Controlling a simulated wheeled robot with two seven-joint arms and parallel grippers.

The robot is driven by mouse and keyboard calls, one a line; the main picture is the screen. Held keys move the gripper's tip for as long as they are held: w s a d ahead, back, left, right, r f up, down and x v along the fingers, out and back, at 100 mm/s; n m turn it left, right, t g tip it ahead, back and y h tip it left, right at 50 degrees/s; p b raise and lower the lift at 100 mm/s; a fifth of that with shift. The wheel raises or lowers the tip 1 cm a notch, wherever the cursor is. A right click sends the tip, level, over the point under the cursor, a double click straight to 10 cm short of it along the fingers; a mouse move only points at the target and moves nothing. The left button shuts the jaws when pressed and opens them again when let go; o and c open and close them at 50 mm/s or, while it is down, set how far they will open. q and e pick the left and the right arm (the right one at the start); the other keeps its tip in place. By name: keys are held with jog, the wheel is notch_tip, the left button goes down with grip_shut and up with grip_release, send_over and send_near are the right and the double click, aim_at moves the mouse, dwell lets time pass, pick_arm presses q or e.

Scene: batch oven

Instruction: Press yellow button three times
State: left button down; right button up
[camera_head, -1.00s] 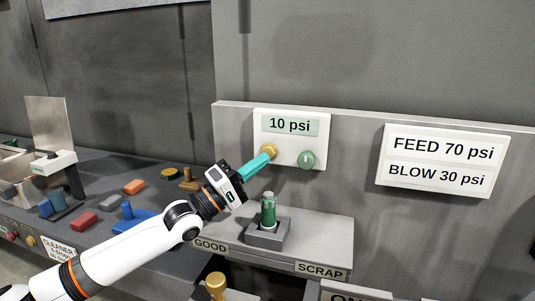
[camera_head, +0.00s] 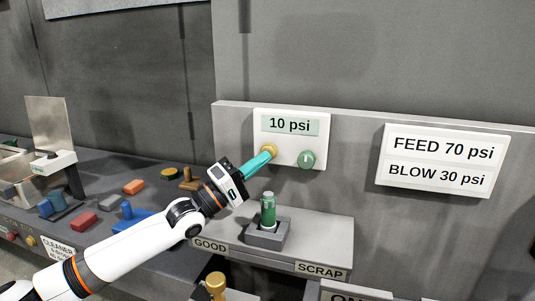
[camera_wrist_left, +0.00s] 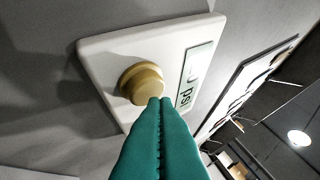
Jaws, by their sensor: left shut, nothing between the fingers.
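The yellow button (camera_head: 270,150) is a round brass-coloured knob on the left of a white panel (camera_head: 316,155) whose display reads "10 psi". In the left wrist view the yellow button (camera_wrist_left: 142,82) stands out from the panel (camera_wrist_left: 98,48). My left gripper (camera_head: 265,157) is shut and empty, its teal fingertips at the button's lower edge in the head view. In the left wrist view the fingertips (camera_wrist_left: 160,101) overlap the button's edge; I cannot tell whether they touch it. My right gripper is not in view.
A green knob (camera_head: 307,159) sits right of the button. Below, a green bottle-like part (camera_head: 268,210) stands in a grey holder (camera_head: 266,236) on a ledge. A sign (camera_head: 441,161) reads "FEED 70 psi, BLOW 30 psi". Coloured blocks lie on the bench at left.

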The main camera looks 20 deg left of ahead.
pick_arm(q)
jog(key=shift+w, duration=0.4)
dwell(0.8)
jog(key=shift+s, duration=0.1)
jog(key=shift+s+p, duration=0.35)
jog(key=shift+s, duration=0.4)
jog(key=shift+s, duration=0.1)
jog(key=s+p, duration=0.2)
jog(key=s, duration=0.2)
jog(key=shift+s+a, duration=0.15)
jog(key=shift+s, duration=0.25)
dwell(2.3)
